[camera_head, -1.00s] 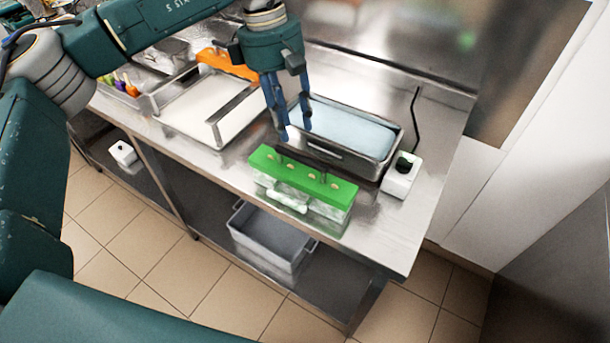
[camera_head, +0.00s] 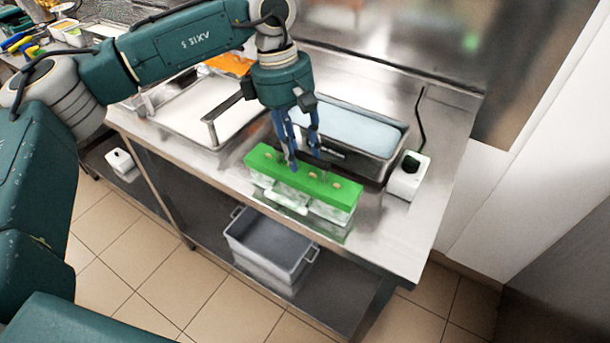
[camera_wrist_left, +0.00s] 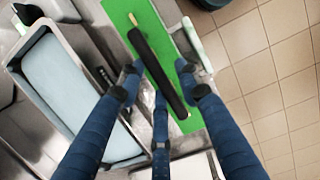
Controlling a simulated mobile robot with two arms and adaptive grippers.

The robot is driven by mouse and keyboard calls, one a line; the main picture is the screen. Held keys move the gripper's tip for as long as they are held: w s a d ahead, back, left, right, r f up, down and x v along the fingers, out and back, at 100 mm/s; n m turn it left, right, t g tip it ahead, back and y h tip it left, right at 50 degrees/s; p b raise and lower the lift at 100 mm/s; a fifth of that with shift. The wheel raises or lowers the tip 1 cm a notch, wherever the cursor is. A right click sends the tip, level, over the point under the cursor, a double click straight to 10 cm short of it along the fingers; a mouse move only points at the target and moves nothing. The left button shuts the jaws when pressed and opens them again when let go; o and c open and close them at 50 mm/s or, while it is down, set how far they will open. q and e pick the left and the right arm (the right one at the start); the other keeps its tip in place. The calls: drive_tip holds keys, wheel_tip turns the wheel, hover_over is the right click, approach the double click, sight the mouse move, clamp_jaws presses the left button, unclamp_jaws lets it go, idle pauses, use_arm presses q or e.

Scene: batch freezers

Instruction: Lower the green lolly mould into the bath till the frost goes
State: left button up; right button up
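The green lolly mould (camera_head: 335,191) stands on the steel counter in front of the bath, its whitish, frosted-looking pockets below the green top. Stick ends show along the top. The bath (camera_head: 352,127) is a steel tray of pale blue liquid behind it; it also shows in the left wrist view (camera_wrist_left: 65,85). My left gripper (camera_head: 304,160) is just above the mould. In the left wrist view its blue fingers (camera_wrist_left: 160,78) are apart, on either side of a dark bar (camera_wrist_left: 155,62) lying over the green top. Contact with the bar cannot be told. My right gripper is out of view.
A white tray with a handle (camera_head: 205,110) stands left of the bath. A white box with a dark knob (camera_head: 409,176) is at the right, with a black cable behind. A grey bin (camera_head: 270,243) sits on the lower shelf. The counter's front right is clear.

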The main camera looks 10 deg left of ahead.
use_arm(q)
clamp_jaws()
wheel_tip(320, 180, up, 14)
drive_tip(key=p, duration=0.8)
drive_tip(key=shift+f, duration=0.2)
drive_tip(key=shift+w, duration=0.1)
idle(0.3)
